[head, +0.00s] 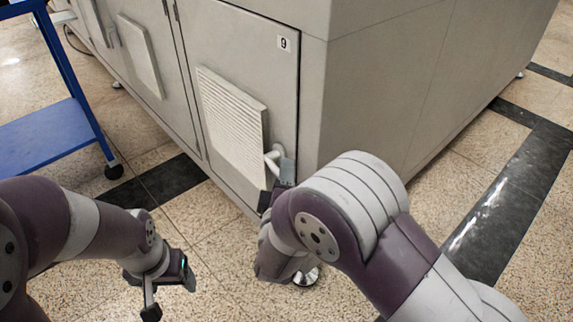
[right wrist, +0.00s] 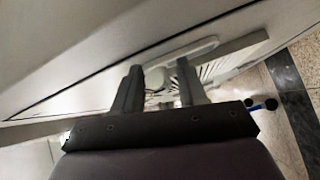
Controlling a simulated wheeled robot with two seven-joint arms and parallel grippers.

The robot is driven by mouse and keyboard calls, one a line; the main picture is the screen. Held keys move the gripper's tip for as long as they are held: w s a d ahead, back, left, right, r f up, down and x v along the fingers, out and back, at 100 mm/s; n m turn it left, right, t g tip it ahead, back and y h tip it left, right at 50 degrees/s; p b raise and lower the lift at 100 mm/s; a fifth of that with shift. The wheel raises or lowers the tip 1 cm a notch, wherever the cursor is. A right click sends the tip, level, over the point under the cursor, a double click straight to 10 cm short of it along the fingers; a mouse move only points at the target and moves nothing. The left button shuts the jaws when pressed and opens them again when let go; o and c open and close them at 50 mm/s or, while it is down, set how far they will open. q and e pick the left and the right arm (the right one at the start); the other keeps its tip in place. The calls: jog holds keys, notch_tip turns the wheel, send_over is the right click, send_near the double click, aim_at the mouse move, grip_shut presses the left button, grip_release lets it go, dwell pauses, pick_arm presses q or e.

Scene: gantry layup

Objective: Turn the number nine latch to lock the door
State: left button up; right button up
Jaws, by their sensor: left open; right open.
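The door marked 9 (head: 240,75) is a grey cabinet panel with a louvred vent, and it looks flush with its frame. Its pale latch (head: 271,158) is at the door's lower right edge. My right gripper (head: 278,184) is at the latch, partly hidden by my own forearm. In the right wrist view the open fingers (right wrist: 160,88) stand either side of the latch's round hub (right wrist: 157,79), with a pale bar running up to the right behind them. Whether they touch it I cannot tell. My left gripper (head: 170,291) is open and empty above the floor, away from the cabinet.
The cabinet's plain side wall (head: 400,95) stands right of the door. More vented doors (head: 140,50) run to the left. A blue cart (head: 45,135) on casters is at the left. The speckled floor between cart and cabinet is clear.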

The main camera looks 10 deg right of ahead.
grip_shut()
